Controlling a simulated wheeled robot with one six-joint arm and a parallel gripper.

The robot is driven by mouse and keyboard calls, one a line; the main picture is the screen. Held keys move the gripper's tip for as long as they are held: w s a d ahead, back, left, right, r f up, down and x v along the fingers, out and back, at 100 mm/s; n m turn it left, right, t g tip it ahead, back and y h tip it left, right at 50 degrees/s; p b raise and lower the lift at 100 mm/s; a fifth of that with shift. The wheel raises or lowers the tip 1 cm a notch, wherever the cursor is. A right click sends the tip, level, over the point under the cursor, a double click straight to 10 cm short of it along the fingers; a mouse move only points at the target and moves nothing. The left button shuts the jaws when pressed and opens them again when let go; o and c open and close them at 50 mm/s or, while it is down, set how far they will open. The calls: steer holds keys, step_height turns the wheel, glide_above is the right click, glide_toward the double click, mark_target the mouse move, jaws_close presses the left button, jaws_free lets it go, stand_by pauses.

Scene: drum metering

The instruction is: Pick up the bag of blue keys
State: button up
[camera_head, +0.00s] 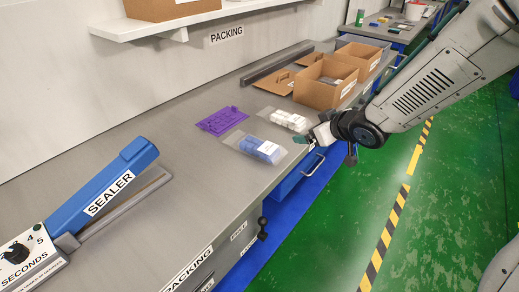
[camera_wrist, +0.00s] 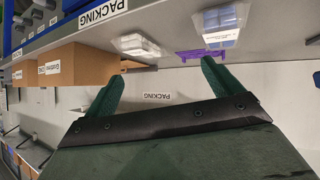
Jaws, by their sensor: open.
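The bag of blue keys (camera_head: 262,150) lies flat on the grey packing table, a clear bag with a white label and blue contents. It also shows in the wrist view at the top right (camera_wrist: 221,24). A bag of white keys (camera_head: 288,120) lies just behind it, and in the wrist view it is left of the blue one (camera_wrist: 138,45). My gripper (camera_head: 306,141) is near the table's front edge, right of both bags and apart from them. In the wrist view its two green fingers (camera_wrist: 160,85) are spread with nothing between them.
A purple piece (camera_head: 222,120) lies left of the bags. Open cardboard boxes (camera_head: 325,95) stand farther back. A blue sealer (camera_head: 103,187) occupies the near left. A shelf (camera_head: 160,27) overhangs the back. The table (camera_head: 205,175) is clear between sealer and bags.

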mark_target(262, 145)
steer(key=a+f+y, duration=0.1)
steer(key=a, duration=0.1)
steer(key=a+f+n+g+y, duration=0.1)
steer(key=a+f+y, duration=0.1)
steer(key=a, duration=0.1)
steer(key=s+a+f+n+y, duration=0.1)
steer(key=a+y, duration=0.1)
steer(key=a, duration=0.1)
steer(key=shift+a+f, duration=0.15)
steer(key=shift+f, duration=0.25)
steer(key=shift+a+f+g, duration=0.15)
steer(key=shift+a+g, duration=0.15)
steer(key=shift+a, duration=0.05)
steer(key=x, duration=0.7)
steer(key=shift+a, duration=0.2)
steer(key=c, duration=1.2)
